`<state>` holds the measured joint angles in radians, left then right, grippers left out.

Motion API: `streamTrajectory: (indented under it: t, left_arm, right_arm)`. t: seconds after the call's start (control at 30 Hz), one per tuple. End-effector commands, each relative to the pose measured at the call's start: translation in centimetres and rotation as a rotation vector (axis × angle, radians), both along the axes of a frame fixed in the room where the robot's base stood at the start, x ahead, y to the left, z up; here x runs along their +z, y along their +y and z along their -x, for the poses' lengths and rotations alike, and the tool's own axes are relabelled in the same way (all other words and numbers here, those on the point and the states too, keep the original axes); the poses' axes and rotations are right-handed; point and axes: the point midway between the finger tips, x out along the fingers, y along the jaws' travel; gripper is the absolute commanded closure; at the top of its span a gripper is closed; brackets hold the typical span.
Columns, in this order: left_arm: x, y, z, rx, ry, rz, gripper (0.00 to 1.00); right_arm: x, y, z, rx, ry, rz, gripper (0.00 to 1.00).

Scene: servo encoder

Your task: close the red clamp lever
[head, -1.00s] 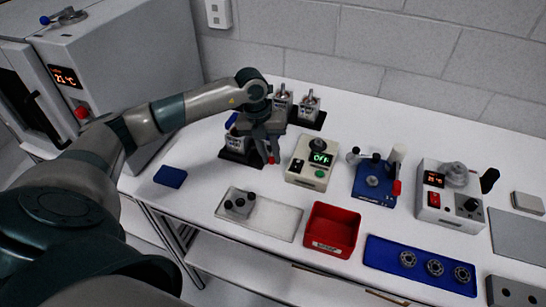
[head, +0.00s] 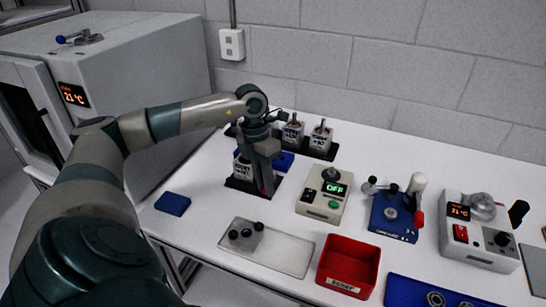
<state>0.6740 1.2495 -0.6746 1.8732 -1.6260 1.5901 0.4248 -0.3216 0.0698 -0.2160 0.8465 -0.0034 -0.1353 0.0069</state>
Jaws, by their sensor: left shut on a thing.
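My left gripper (head: 266,188) points down at the right side of a small clamp fixture with a black base (head: 238,184). A grey labelled block (head: 243,166) stands upright in that fixture, partly hidden by my gripper. A small piece of the red lever (head: 262,187) shows between the fingers, which are shut on it. Most of the lever is hidden, so its exact angle cannot be told. My right gripper is not in view.
Two similar units (head: 320,138) stand on a black base behind. A tester reading OFF (head: 323,196) is to the right, with a blue press (head: 393,220) with a red handle beyond. A grey tray (head: 280,253), red bin (head: 348,265) and blue block (head: 173,204) lie in front.

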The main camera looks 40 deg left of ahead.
Motion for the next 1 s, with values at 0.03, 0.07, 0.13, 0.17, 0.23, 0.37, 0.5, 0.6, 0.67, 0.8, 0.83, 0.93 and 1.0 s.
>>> streamTrajectory:
  t: [0.03, 0.07, 0.13, 0.17, 0.23, 0.37, 0.5, 0.6, 0.67, 0.8, 0.83, 0.93, 1.0]
  left_arm:
    - [0.15, 0.1, -0.16, -0.004, -0.008, 0.001, 1.0]
    - [0.17, 0.12, -0.13, -0.007, -0.007, 0.001, 1.0]
    - [0.21, 0.17, -0.1, -0.011, -0.008, 0.002, 1.0]
    - [0.22, 0.17, -0.1, -0.012, -0.008, 0.002, 1.0]
    - [0.24, 0.16, -0.1, -0.013, -0.008, 0.002, 1.0]
    - [0.25, 0.15, -0.12, -0.012, -0.008, 0.002, 1.0]
    - [0.24, 0.15, -0.12, -0.012, -0.008, 0.002, 0.66]
    - [0.18, 0.15, -0.07, -0.011, -0.006, 0.001, 0.62]
    - [0.14, 0.16, -0.04, -0.011, -0.005, 0.001, 0.62]
    - [0.07, 0.17, 0.03, -0.011, -0.002, 0.0, 0.62]
    - [0.06, 0.18, 0.04, -0.011, -0.002, 0.0, 0.62]
    - [0.01, 0.18, 0.08, -0.011, 0.0, 0.0, 0.62]
    - [-0.01, 0.18, 0.11, -0.01, 0.001, 0.0, 0.62]
  right_arm:
    - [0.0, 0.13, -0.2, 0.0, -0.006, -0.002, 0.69]
    - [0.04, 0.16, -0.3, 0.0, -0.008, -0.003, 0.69]
    - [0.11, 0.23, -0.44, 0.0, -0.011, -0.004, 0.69]
    - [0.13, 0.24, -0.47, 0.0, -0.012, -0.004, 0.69]
    - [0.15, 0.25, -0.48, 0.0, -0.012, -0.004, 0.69]
    - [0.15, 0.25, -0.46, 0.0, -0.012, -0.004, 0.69]
    - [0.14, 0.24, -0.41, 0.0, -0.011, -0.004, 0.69]
    - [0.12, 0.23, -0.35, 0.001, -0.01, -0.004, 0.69]
    - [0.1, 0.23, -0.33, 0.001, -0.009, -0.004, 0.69]
    - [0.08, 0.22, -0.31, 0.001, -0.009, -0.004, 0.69]
    - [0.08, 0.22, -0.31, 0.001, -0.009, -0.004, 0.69]
    - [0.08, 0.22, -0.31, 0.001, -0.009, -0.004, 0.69]
    - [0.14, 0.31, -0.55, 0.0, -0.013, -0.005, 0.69]
